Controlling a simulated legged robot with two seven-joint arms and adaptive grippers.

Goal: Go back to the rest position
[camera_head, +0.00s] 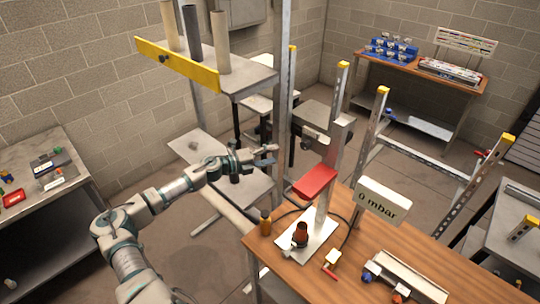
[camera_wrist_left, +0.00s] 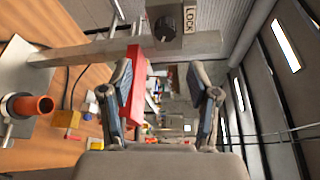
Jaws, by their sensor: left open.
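My left arm comes in from the lower left of the head view. Its gripper (camera_head: 266,154) is stretched out in front of the metal post, left of the red plate (camera_head: 316,181) on the test stand. In the left wrist view the two fingers of the gripper (camera_wrist_left: 168,85) are apart with nothing held between them. The red plate (camera_wrist_left: 136,85) shows beside and behind the left finger there. My right gripper is in neither view.
A shelf with a yellow edge (camera_head: 175,64) hangs above the arm. A grey table (camera_head: 62,215) is at left.

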